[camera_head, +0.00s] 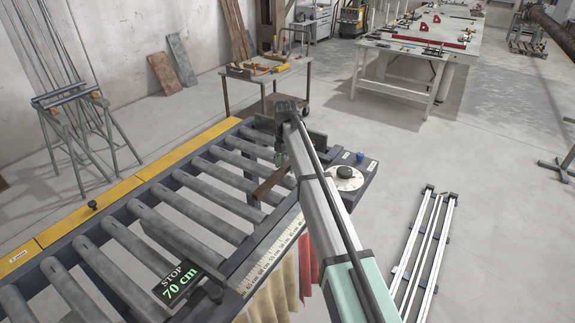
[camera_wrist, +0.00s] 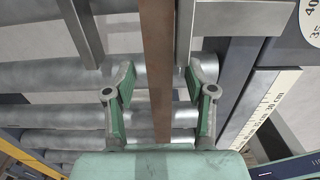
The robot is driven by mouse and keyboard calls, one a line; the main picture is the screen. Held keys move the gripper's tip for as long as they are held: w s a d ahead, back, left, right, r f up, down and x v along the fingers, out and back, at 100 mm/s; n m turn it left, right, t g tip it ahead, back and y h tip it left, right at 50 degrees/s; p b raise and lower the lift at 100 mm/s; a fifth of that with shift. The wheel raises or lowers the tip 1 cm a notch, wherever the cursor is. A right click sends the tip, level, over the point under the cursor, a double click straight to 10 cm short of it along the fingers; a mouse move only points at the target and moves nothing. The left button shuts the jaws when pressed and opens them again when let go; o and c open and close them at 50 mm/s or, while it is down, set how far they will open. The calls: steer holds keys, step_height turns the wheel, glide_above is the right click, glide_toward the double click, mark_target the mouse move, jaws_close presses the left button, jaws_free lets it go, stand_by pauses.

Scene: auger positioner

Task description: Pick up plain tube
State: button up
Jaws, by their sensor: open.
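A rusty brown bar, which looks like the plain tube (camera_wrist: 157,45), runs lengthwise down the middle of the wrist view. In the head view the brown tube (camera_head: 271,182) lies slantwise over the rollers near the far end of the conveyor. My gripper (camera_wrist: 158,76) is open, with one green-padded finger on each side of the tube and a clear gap on both sides. In the head view my gripper (camera_head: 280,157) is small and partly hidden by my own arm, just above the far rollers. The tube's near end is hidden behind the gripper body in the wrist view.
The roller conveyor (camera_head: 157,222) has a yellow side rail (camera_head: 90,202), a grey plate with a stop display (camera_head: 178,285) reading 70 cm, and a ruler (camera_head: 272,253). A dial box (camera_head: 345,178) sits at its right. A tool cart (camera_head: 268,75) stands behind.

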jaws_close()
steer(key=shift+r, duration=0.1)
